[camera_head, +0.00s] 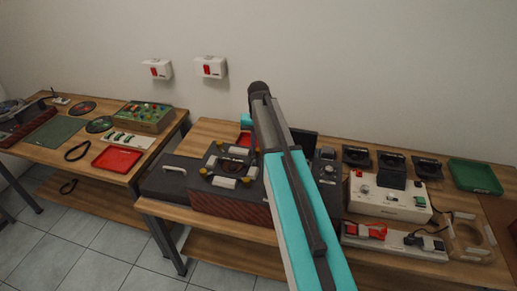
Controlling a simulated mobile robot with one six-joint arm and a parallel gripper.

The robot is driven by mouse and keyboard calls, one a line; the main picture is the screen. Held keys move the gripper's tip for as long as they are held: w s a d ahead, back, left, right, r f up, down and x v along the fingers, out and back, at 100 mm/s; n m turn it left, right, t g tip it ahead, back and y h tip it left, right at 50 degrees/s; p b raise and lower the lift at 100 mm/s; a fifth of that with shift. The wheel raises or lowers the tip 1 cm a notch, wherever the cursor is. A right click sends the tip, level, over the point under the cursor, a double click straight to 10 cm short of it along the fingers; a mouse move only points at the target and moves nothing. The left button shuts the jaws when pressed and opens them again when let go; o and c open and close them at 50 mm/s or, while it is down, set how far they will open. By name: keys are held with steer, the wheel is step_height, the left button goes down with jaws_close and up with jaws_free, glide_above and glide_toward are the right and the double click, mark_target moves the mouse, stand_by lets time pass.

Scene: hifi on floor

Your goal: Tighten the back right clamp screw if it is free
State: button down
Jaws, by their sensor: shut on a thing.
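A dark box-shaped unit with a red patterned front (232,208) stands on the middle bench. Its top carries a round dark part, white pieces and yellow-headed clamp screws. The back left screw (220,143), front left screw (204,171) and front right screw (247,182) show clear of my arm. My arm rises across the picture from the bottom, and its wrist comes down over the unit's back right corner. My gripper (252,147) is there, small and mostly hidden by my arm, shut at the back right clamp screw (245,140), which barely shows. Its turn or tightness cannot be seen.
A cream control box (388,198) stands right of my arm, with dark holders behind it and a green tray (474,175) farther right. A dark case (170,181) lies left of the unit. A red tray (117,158) lies on the left bench.

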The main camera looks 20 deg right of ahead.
mark_target(258, 149)
steer(key=shift+m, duration=1.1)
steer(key=shift+w, duration=0.1)
steer(key=c, duration=1.6)
jaws_free()
steer(key=shift+o, duration=0.2)
steer(key=shift+r, duration=0.15)
step_height(258, 149, up, 14)
steer(key=p, duration=0.7)
steer(key=shift+f, duration=0.2)
